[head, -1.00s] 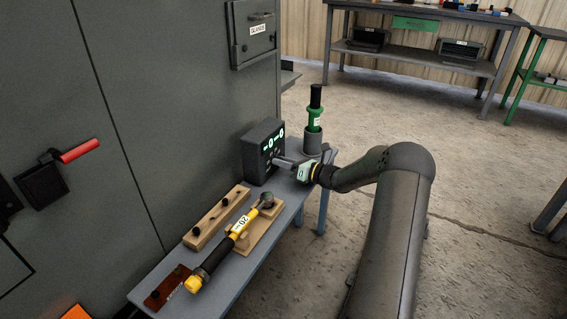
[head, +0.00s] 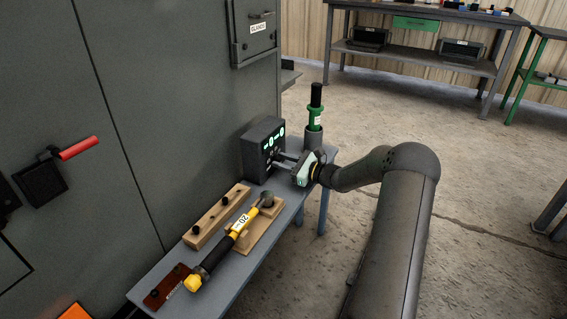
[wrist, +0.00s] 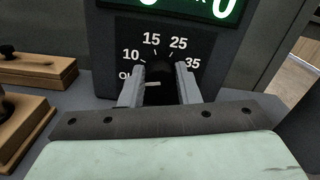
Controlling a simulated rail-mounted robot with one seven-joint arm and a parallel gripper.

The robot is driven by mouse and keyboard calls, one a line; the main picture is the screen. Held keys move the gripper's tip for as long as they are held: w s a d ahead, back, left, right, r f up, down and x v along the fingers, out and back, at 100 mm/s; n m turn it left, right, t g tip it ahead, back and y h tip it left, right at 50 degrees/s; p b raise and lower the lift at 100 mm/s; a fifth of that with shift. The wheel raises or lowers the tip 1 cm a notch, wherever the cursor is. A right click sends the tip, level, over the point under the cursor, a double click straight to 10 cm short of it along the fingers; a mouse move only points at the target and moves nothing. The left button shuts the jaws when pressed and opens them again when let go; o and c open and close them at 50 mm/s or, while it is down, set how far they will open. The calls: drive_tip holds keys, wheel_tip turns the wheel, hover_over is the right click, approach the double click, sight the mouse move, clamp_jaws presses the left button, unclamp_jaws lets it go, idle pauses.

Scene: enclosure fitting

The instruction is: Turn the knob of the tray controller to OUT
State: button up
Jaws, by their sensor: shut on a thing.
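The tray controller (head: 256,154) is a dark box with a lit green display, standing on the narrow bench against the cabinet. In the wrist view its dial face (wrist: 203,46) shows 10, 15, 25, 35 and a partly hidden label starting "OU" at lower left. The dark knob (wrist: 158,72) sits between the two fingers of my gripper (wrist: 158,82), which is shut on it. A short white mark between the fingers lies nearly level, on the left side, roughly toward the "OU" label. In the head view my gripper (head: 284,162) reaches the controller's front; the knob is hidden there.
A green tool (head: 314,118) stands in a grey cup behind my gripper. A yellow-and-black torque tool (head: 228,240) lies on a wooden rest nearer me, beside a wooden block (head: 214,218). The cabinet (head: 180,120) walls the left; the floor to the right is open.

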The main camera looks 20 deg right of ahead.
drive_tip(key=shift+f+n, duration=0.15)
drive_tip(key=shift+n, duration=0.75)
drive_tip(key=o, duration=1)
drive_tip(key=shift+c, duration=0.2)
drive_tip(key=p+v, duration=0.4)
drive_tip(key=v, duration=1.3)
drive_tip(key=shift+s, duration=0.25)
drive_tip(key=shift+d, duration=0.1)
